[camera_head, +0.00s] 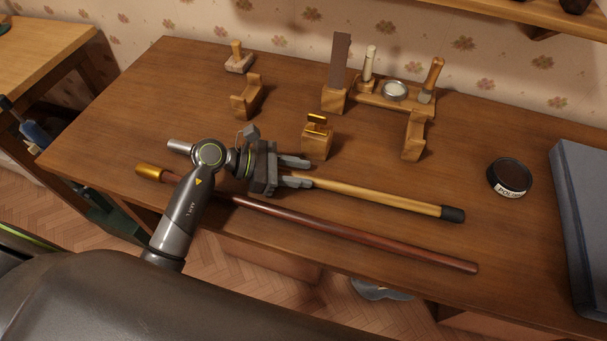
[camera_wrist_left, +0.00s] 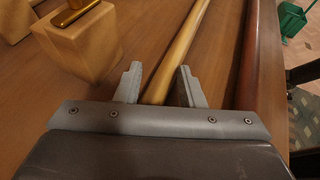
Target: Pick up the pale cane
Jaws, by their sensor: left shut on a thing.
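The pale cane (camera_head: 375,197) is a light wooden stick with a black tip at its right end, lying along the brown desk (camera_head: 300,240). My left gripper (camera_head: 298,173) is at the cane's left part, shut on it. In the left wrist view the pale cane (camera_wrist_left: 183,48) runs away from between the two grey fingers (camera_wrist_left: 157,88). I cannot tell whether the cane is clear of the desk. My right gripper is not in view.
A dark red cane (camera_head: 350,237) with a brass end lies nearer the desk's front edge. A wooden block (camera_head: 317,141) with a brass piece stands just behind the gripper. Wooden holders (camera_head: 413,138), a round black tin (camera_head: 510,177) and a blue-grey case (camera_head: 580,215) are also on the desk.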

